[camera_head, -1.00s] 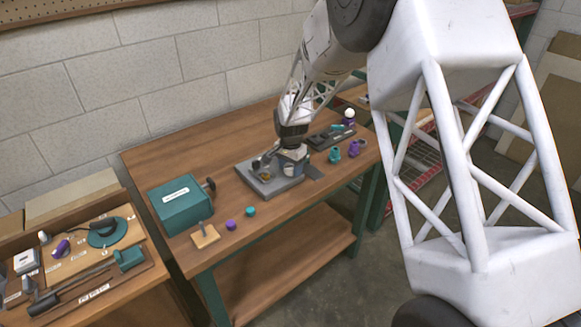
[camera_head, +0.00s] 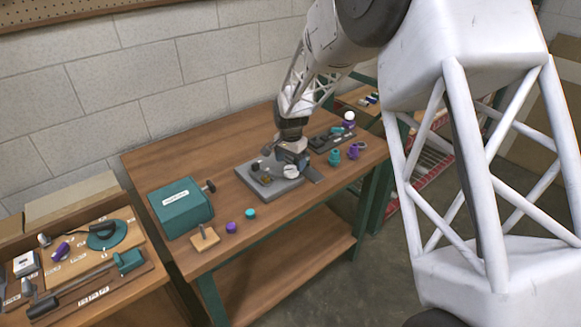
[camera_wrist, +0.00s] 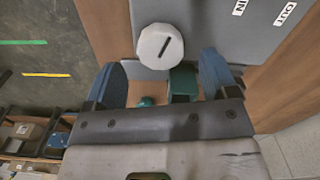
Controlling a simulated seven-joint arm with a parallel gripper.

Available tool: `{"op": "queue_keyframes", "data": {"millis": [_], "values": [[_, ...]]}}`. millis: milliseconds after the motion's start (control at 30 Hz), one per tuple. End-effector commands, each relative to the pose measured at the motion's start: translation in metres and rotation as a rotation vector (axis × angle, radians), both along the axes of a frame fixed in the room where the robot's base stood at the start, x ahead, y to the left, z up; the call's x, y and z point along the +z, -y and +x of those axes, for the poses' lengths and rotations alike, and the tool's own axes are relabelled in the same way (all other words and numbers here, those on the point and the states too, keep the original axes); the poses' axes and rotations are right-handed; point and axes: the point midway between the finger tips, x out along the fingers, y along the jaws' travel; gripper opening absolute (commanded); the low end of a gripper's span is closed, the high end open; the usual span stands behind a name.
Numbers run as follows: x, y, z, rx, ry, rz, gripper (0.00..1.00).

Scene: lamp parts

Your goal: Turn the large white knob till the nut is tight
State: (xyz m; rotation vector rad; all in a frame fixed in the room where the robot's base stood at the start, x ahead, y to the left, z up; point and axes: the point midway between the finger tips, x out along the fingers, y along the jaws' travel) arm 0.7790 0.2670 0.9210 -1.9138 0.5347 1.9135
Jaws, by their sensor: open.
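The large white knob (camera_wrist: 160,46) is many-sided with a dark slot across its face. It sits at the edge of the grey plate (camera_wrist: 215,30), on the wooden bench. In the head view the knob (camera_head: 290,171) shows just under my gripper (camera_head: 293,160). In the wrist view my gripper (camera_wrist: 160,78) is open, its two blue fingers spread wide. The knob lies beyond the fingertips, roughly centred between them; no contact shows. A small brass-coloured piece (camera_head: 266,180) sits on the plate left of the knob. I cannot make out the nut.
A teal box (camera_head: 180,207) with a dark side handle stands on the bench at left. Purple (camera_head: 231,227) and teal (camera_head: 250,213) caps lie near the front edge. More small parts (camera_head: 335,156) lie to the right. A side table (camera_head: 100,265) holds other parts.

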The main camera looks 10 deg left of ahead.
Motion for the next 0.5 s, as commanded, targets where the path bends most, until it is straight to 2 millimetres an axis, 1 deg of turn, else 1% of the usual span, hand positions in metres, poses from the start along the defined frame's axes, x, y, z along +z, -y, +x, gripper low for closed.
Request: {"op": "queue_keyframes", "data": {"millis": [33, 200, 333, 500], "values": [[0.008, 0.0, 0.0, 0.0, 0.001, 0.0, 0.8], [0.028, 0.0, 0.0, 0.0, 0.003, 0.001, 0.8], [0.037, 0.0, 0.0, 0.0, 0.0, 0.0, 0.8], [0.04, 0.0, 0.0, 0.0, 0.0, 0.0, 0.8]]}}
